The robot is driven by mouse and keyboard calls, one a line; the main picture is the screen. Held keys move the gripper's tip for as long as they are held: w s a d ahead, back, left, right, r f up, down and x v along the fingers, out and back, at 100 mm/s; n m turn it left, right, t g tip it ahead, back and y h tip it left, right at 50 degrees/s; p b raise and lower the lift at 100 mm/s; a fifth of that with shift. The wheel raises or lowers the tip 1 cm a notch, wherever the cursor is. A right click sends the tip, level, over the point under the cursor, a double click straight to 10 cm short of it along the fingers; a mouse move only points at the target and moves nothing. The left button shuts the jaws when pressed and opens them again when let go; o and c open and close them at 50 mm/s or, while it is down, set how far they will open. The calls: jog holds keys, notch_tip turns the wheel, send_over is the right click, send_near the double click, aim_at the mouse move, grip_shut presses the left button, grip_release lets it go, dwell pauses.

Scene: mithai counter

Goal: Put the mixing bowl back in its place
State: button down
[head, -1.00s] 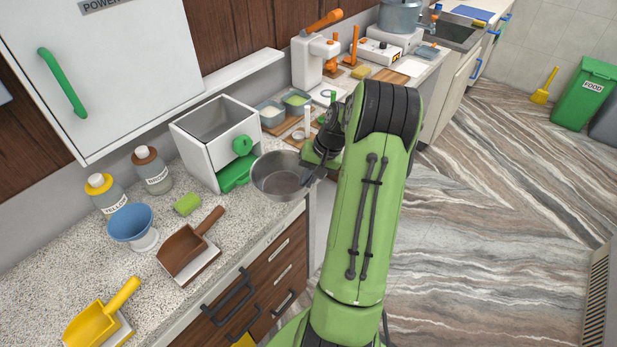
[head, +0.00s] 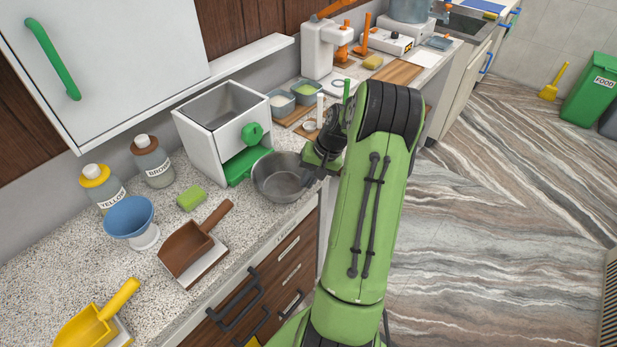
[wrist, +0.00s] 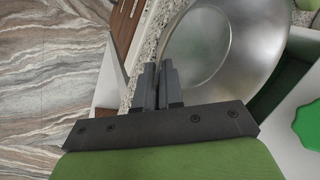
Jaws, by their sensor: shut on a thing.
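The metal mixing bowl (head: 281,178) is upright at the front edge of the speckled counter, in front of the white machine with the green knob. It also fills the top of the wrist view (wrist: 222,45). My gripper (head: 318,172) is at the bowl's right side in the head view. In the wrist view, its dark fingers (wrist: 158,85) are closed together at the bowl's rim, shut on it. The gap between bowl base and counter cannot be made out.
The white machine (head: 208,128) with its green tray (head: 243,165) stands close behind the bowl. A brown scoop (head: 190,250), green sponge (head: 191,198), blue funnel (head: 129,217) and yellow scoop (head: 95,318) lie left. Two small tubs (head: 305,92) stand behind right.

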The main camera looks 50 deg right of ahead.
jog(key=shift+f+b, duration=0.3)
jog(key=shift+f, duration=0.25)
dwell(0.4)
jog(key=c, duration=1.2)
grip_release()
jog(key=p+v, duration=0.4)
jog(key=v, duration=1.1)
jog(key=shift+s+r, duration=0.1)
jog(key=shift+r, duration=0.3)
